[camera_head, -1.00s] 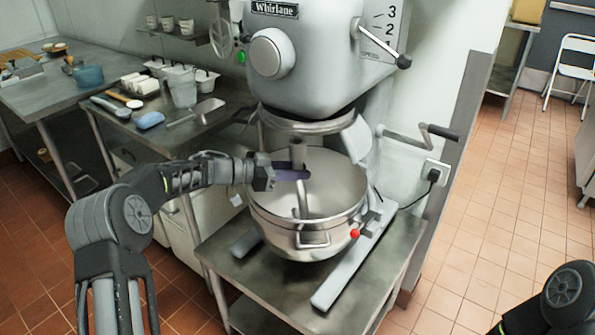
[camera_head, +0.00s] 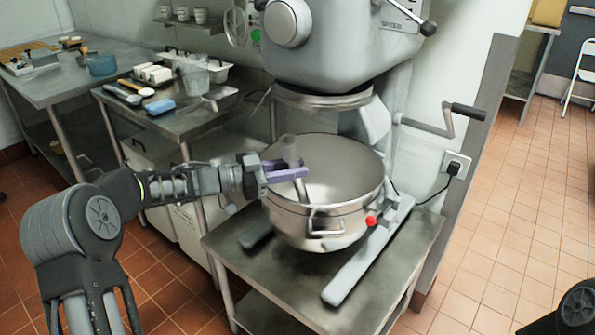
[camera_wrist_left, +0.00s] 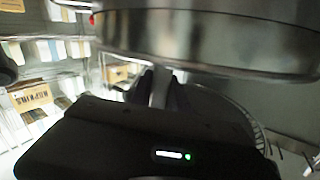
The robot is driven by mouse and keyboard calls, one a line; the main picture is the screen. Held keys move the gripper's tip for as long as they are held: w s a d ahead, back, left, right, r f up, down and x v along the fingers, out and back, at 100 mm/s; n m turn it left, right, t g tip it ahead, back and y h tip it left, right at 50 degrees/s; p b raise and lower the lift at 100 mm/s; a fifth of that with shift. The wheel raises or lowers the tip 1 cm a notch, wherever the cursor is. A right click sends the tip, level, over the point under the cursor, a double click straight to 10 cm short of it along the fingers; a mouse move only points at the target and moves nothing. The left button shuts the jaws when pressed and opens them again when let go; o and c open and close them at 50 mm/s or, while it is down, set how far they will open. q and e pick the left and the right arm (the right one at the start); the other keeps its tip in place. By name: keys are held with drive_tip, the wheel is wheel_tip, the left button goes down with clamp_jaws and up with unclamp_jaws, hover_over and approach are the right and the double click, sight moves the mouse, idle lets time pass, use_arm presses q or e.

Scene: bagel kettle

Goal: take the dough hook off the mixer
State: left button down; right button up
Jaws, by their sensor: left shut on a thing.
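The mixer (camera_head: 345,38) is a large grey machine with a steel bowl (camera_head: 330,215) under its head. The dough hook (camera_head: 290,150) is a grey metal piece; its thick upper end stands clear below the mixer's drive ring (camera_head: 325,97), with a gap between them. Its lower part reaches down into the bowl. My left gripper (camera_head: 287,173) has purple fingers and is shut around the hook's shank, at the bowl's left rim. In the left wrist view the hook (camera_wrist_left: 160,88) shows as a blurred grey bar between the dark fingers. My right gripper is out of view.
The mixer stands on a steel table (camera_head: 285,280). A crank handle (camera_head: 440,120) sticks out at its right. A side table at the left holds a clear jug (camera_head: 192,78) and a blue item (camera_head: 160,107). The tiled floor at the right is open.

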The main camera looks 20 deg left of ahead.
sight(294, 137)
use_arm(q)
drive_tip(key=shift+r, duration=0.2)
drive_tip(key=shift+h, duration=0.4)
drive_tip(key=shift+s+a+r+p, duration=0.1)
drive_tip(key=shift+s+r+p, duration=0.15)
drive_tip(key=shift+r+p, duration=0.95)
drive_tip(key=shift+s+a+r+p, duration=0.1)
drive_tip(key=shift+s+r+p, duration=0.4)
drive_tip(key=shift+r, duration=1.15)
drive_tip(key=shift+s+a+r+p, duration=0.1)
drive_tip(key=shift+r+p, duration=0.95)
drive_tip(key=shift+r, duration=0.4)
drive_tip(key=s+a+r+p, duration=0.2)
drive_tip(key=s+r+p, duration=0.3)
drive_tip(key=r, duration=0.4)
drive_tip(key=shift+s+m+t+p, duration=0.3)
drive_tip(key=shift+m+p, duration=0.1)
drive_tip(key=shift+p, duration=0.2)
drive_tip(key=shift+a+r, duration=0.1)
drive_tip(key=shift+a, duration=0.05)
